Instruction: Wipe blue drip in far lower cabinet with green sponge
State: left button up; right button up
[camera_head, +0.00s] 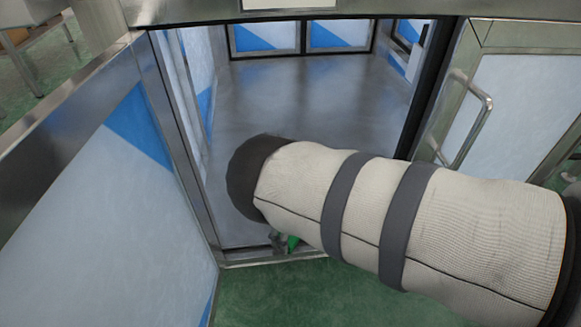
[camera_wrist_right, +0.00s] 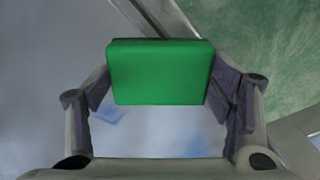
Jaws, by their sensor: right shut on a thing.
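The green sponge (camera_wrist_right: 160,72) is a block held between the two fingers of my right gripper (camera_wrist_right: 162,85) in the right wrist view. In the head view only a small green bit of the sponge (camera_head: 292,242) shows below my right forearm, near the cabinet's front sill; the arm hides most of the gripper. The cabinet's grey metal floor (camera_head: 300,105) stretches away behind the arm. A small faint blue patch (camera_wrist_right: 109,116) shows beneath the gripper in the wrist view; I cannot tell whether it is the drip or a reflection. My left gripper is not in view.
The front sill (camera_head: 255,258) edges the cabinet opening. A handled panel (camera_head: 520,105) stands right of the opening, and a white and blue panel (camera_head: 100,190) stands left. A metal beam (camera_head: 350,11) crosses above. The green room floor (camera_head: 290,295) lies in front.

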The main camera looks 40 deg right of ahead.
jog(key=shift+w+d+f+b, duration=0.25)
jog(key=shift+w+b, duration=0.1)
jog(key=shift+b, duration=0.25)
jog(key=shift+w+d+r+b, duration=0.3)
jog(key=shift+w+d+b, duration=0.2)
jog(key=shift+w+b, duration=0.5)
jog(key=shift+w+d+r, duration=0.1)
jog(key=shift+w+d, duration=0.3)
jog(key=shift+w, duration=0.05)
jog(key=shift+w+d, duration=0.55)
jog(key=shift+w, duration=0.3)
jog(key=shift+w+d, duration=0.5)
jog(key=shift+w, duration=0.3)
notch_tip(320, 180, up, 5)
jog(key=p, duration=0.3)
jog(key=shift+r+p, duration=0.2)
jog(key=shift+p, duration=0.1)
jog(key=shift+r, duration=0.15)
jog(key=shift+r, duration=0.1)
